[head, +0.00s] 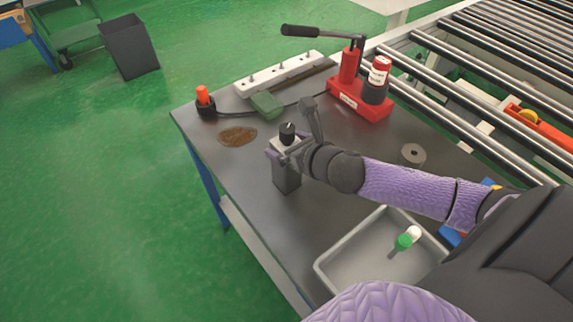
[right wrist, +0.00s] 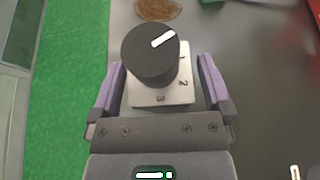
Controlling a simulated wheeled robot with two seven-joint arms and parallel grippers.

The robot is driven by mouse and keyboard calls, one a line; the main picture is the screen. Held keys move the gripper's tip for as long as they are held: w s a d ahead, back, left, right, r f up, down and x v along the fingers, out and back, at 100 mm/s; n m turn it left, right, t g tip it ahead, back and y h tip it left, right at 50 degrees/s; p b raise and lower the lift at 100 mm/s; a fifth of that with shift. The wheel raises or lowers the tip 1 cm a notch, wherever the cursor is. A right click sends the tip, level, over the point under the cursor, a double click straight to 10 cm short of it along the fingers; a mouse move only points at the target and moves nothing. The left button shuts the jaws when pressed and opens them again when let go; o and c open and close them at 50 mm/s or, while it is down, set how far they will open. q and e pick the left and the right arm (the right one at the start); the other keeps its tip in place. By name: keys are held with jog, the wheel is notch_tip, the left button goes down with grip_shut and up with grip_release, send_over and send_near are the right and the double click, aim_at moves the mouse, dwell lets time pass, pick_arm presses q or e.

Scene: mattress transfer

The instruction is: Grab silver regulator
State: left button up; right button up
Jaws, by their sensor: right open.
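The silver regulator (head: 287,143) has a light metal top plate with a round black knob and stands upright on the dark table. In the right wrist view the regulator (right wrist: 160,90) shows its black knob with a white mark, and a plate with numbers. My right gripper (head: 283,150) is at the regulator, its purple fingers on either side of the top. In the right wrist view the open right gripper (right wrist: 162,85) has the regulator between its fingers, with a narrow gap visible on each side. The regulator's lower part is partly hidden. My left gripper is not in view.
On the table (head: 260,215) are a brown stain (head: 238,136), a green block (head: 267,104), a white power strip (head: 280,73), a red hand-lever device (head: 358,100), a grey ring (head: 413,154) and a grey tray (head: 345,260) holding a green-capped item. Roller rails (head: 480,75) run behind.

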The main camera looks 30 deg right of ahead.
jog(key=shift+w+f, duration=0.15)
jog(key=shift+w, duration=0.15)
grip_shut()
dwell(0.3)
